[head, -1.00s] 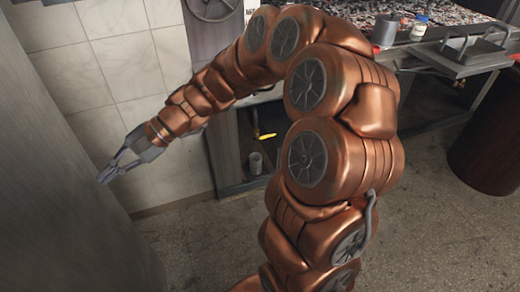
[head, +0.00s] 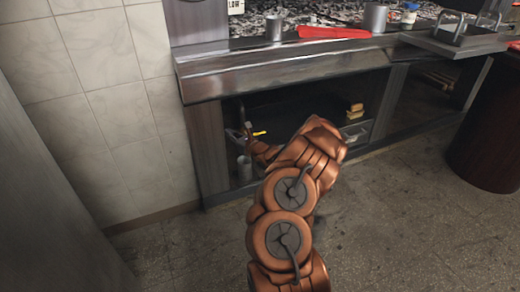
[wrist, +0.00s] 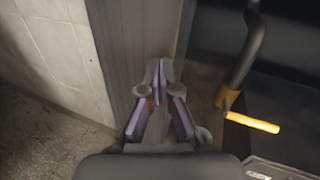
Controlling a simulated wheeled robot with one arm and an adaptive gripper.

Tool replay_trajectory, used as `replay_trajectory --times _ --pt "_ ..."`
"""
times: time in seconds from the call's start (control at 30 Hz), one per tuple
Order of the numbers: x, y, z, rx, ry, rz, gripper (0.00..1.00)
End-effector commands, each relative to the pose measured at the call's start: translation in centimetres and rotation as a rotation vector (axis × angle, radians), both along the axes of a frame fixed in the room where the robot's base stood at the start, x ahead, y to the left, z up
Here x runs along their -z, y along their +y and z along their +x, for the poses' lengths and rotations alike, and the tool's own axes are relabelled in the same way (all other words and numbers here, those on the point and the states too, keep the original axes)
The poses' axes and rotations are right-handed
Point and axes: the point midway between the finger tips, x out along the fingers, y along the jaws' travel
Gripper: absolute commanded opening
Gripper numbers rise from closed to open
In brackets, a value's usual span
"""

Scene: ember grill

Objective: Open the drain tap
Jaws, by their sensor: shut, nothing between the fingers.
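The drain tap shows as a yellow lever handle (head: 260,133) inside the open bay under the grill, near its left post. In the wrist view the yellow handle (wrist: 252,123) points right and slightly down from the lower end of a dark pipe (wrist: 247,55). My gripper (wrist: 162,68) is shut and empty, left of the pipe and handle and apart from them in the picture. In the head view my gripper (head: 246,131) is small, just left of the handle; my arm covers part of the bay.
A grey metal cup (head: 244,168) stands low in the bay below the tap. The left post (head: 207,145) and the grill's front ledge (head: 290,62) bound the opening. Yellow items (head: 355,111) sit farther right. A dark red barrel (head: 488,135) stands at the right.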

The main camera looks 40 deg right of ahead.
Motion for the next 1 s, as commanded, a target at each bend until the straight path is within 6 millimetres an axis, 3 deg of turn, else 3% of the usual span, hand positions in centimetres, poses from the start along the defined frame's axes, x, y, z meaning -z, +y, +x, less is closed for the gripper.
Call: replay_trajectory --times 0.03,0.1,0.2,0.3,0.43,0.73,1.0 --pt "4.1 -3.1 -1.3 0.076 0.025 0.029 0.0" --pt "7.5 -6.6 -3.1 0.165 0.051 0.064 0.0" --pt "11.1 -10.2 -5.5 0.263 0.079 0.101 0.0" --pt "13.3 -12.4 -7.2 0.326 0.096 0.122 0.0" --pt "14.2 -13.5 -8.1 0.359 0.103 0.131 0.0" --pt "14.1 -13.5 -8.1 0.36 0.102 0.131 0.0" --pt "14.4 -14.0 -6.7 0.357 0.104 0.126 0.0"
